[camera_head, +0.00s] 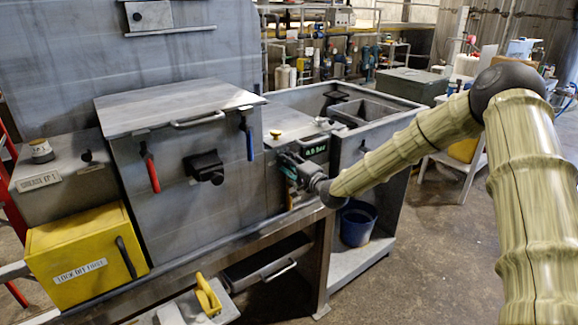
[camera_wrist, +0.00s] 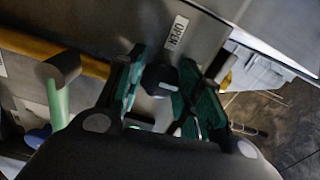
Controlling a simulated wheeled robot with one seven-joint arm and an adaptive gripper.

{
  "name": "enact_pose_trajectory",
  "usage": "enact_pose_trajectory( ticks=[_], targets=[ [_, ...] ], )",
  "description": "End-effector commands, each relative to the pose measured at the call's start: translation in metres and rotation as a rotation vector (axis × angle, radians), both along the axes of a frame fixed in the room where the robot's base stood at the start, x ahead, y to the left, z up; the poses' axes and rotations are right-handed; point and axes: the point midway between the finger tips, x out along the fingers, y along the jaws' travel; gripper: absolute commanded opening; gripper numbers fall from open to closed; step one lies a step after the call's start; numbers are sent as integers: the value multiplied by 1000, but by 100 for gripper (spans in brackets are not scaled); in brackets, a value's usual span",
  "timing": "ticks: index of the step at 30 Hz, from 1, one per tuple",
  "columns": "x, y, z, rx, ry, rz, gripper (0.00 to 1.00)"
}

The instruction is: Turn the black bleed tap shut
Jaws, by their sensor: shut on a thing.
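The black bleed tap (camera_wrist: 160,80) is a dark block-shaped handle in the wrist view, below a white OPEN label (camera_wrist: 176,32) on a grey metal panel. My gripper (camera_wrist: 161,70) has its green-padded fingers on either side of the tap and is shut on it. My gripper hides the tap there. How far the tap is turned cannot be told.
A red lever (camera_head: 150,170), a blue lever (camera_head: 249,140) and a black fitting (camera_head: 205,167) sit on the grey box to the left. A yellow lock-off box (camera_head: 80,262) is at lower left. The floor at right is partly clear.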

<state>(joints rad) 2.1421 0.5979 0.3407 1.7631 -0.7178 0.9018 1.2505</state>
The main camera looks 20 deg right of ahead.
Motion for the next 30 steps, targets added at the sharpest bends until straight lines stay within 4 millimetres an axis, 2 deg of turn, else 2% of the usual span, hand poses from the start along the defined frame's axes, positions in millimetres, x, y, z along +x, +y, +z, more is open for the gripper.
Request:
enact_pose_trajectory(
  ticks=[9, 10, 13, 24, 30],
  targets=[
    [0, -1, -2, 1, 2, -1, 12],
    [0, -1, -2, 1, 3, -1, 37],
    [0, 0, -2, 0, 2, 0, 56],
    [-1, 0, -1, 1, 1, 0, 57],
    [-20, -8, -1, 2, 3, -1, 57]
  ],
)
